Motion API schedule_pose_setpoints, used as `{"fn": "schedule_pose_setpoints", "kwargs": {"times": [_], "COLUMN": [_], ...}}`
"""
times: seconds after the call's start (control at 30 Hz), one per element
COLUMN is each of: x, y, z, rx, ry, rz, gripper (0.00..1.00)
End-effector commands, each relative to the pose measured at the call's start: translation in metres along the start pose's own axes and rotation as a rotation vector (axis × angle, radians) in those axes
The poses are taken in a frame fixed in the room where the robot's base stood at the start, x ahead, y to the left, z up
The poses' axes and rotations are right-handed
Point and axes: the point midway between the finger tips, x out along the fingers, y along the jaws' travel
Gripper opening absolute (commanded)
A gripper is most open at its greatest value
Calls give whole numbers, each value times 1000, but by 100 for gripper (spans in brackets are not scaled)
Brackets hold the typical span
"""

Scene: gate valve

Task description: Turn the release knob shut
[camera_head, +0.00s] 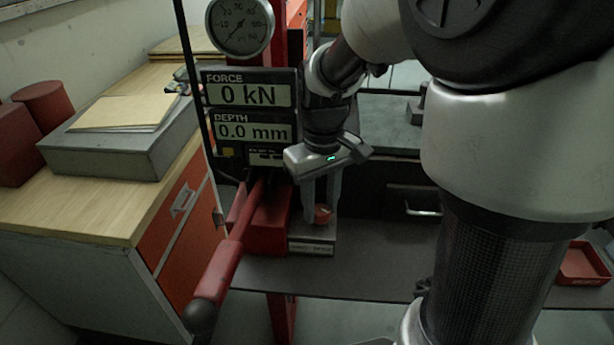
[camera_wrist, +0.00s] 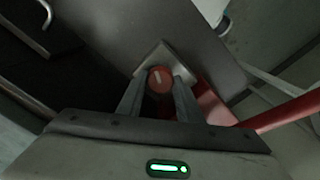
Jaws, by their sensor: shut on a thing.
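The release knob (camera_wrist: 160,79) is a small round red knob with a pale mark on its top, seen between my fingertips in the wrist view. In the head view the knob (camera_head: 322,214) shows as a small red shape on a grey block (camera_head: 312,242) beside the red press body. My gripper (camera_head: 322,210) points down over it, with one finger on each side, shut on the knob. The wrist view shows both fingers of my gripper (camera_wrist: 158,85) against its sides. The block's lettering is too small to read.
A long red lever (camera_head: 225,268) with a dark ball end slants toward the front left. A display (camera_head: 250,112) reads 0 kN and 0.0 mm below a round gauge (camera_head: 240,25). A wooden-topped cabinet (camera_head: 100,205) stands left. A red tray (camera_head: 583,265) lies far right.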

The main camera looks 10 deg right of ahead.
Motion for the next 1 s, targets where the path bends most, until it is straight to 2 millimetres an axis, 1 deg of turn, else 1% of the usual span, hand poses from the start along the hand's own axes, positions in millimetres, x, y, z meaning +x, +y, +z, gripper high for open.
{"fn": "schedule_pose_setpoints", "kwargs": {"times": [0.7, 1.0], "x": [-2, -2], "y": [1, 1], "z": [-1, -1], "rx": [670, 876], "ry": [2, 3], "rz": [0, 0], "gripper": [10, 10]}}
